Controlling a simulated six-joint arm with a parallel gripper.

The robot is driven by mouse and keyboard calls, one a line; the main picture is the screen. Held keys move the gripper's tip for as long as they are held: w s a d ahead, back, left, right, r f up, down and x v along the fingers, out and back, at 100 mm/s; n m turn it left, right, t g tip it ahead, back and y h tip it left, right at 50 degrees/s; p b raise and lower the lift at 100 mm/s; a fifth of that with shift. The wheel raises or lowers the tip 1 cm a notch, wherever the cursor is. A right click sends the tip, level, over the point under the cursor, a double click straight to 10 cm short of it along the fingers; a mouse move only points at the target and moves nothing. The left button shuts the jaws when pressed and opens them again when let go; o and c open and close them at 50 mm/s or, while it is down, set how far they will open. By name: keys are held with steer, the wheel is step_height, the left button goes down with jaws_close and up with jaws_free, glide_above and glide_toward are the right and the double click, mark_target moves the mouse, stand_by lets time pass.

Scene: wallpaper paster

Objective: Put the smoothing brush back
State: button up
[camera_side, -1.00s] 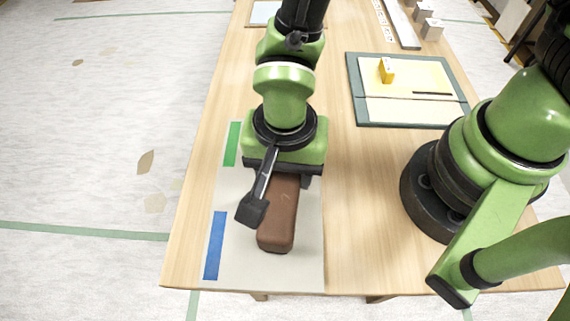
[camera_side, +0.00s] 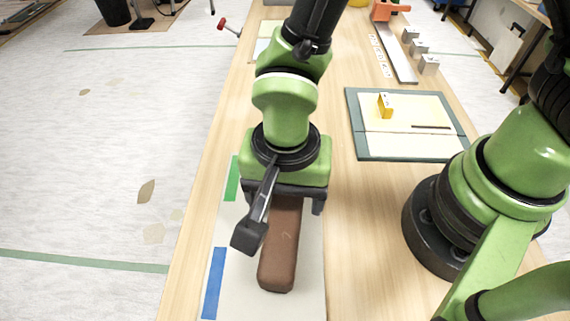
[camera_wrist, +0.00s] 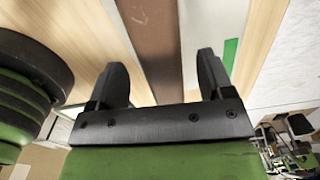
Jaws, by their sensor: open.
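The brown block-shaped smoothing brush (camera_side: 278,262) lies lengthwise on a pale mat (camera_side: 308,280) at the near left of the table. Its far end is hidden under my gripper (camera_side: 283,198). My gripper points down over that end and is open. In the wrist view, the brown body of the brush (camera_wrist: 155,35) shows between the two dark fingers of my gripper (camera_wrist: 163,68). There is a gap on each side, and no finger visibly presses on it. I cannot tell how far the fingertips are above the mat.
A blue strip (camera_side: 214,283) and a green strip (camera_side: 231,180) mark the mat's left edge. A green-framed board (camera_side: 356,146) with a yellow block (camera_side: 385,105) lies to the right. Grey blocks (camera_side: 429,65) and an orange tool (camera_side: 385,10) stand at the far end. Bare wood lies between mat and board.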

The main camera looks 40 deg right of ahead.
mark_target(285, 200)
steer(key=r, duration=0.7)
steer(key=shift+w+d, duration=0.15)
steer(key=shift+w, duration=0.15)
steer(key=d+r+n+t+y, duration=0.2)
steer(key=d+r+t, duration=0.1)
steer(key=d+r, duration=0.75)
steer(key=s+d+r+n+t, duration=0.4)
steer(key=s+d+r, duration=0.1)
steer(key=d, duration=0.1)
steer(key=shift+s+r, duration=0.35)
steer(key=shift+s, duration=0.05)
